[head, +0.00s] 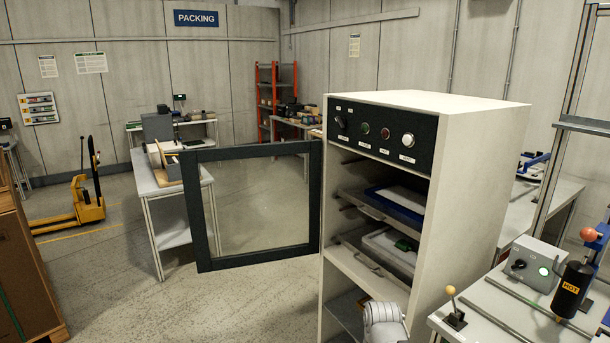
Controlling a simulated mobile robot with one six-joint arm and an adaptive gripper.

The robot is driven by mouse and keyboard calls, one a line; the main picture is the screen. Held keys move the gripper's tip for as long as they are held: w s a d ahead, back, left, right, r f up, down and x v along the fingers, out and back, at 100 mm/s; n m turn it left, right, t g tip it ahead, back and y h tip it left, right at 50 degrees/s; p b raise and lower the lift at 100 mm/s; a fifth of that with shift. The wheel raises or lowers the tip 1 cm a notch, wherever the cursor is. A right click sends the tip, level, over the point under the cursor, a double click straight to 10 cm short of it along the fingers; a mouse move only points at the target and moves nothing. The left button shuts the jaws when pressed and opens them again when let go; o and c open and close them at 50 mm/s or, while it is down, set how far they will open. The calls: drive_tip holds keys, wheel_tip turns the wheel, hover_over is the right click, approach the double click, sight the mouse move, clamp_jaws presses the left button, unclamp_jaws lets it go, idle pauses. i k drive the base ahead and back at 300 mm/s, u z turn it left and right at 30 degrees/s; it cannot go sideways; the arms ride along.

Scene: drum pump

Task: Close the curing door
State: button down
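The curing door (262,258), a dark frame around a clear pane, stands wide open. It swings out to the left from the left front edge of the white curing cabinet (470,190). The cabinet's front is uncovered, with a blue tray (397,208) on the upper shelf and a grey tray (390,249) below it. A dark control panel (380,133) with a knob and several buttons sits above the opening. A pale rounded part of my arm shows at the bottom edge, in front of the cabinet's lower part. My gripper's fingers are out of the picture.
A bench with a lever (452,310), a grey control box (533,264) and a black cylinder marked HOT (572,290) stands right of the cabinet. A table (145,185) is behind the door. A brown crate (25,265) is at far left. Open floor lies between crate and cabinet.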

sight(189, 159)
drive_tip(key=u, duration=1.85)
drive_tip(key=i, duration=3)
drive_tip(key=z, duration=0.05)
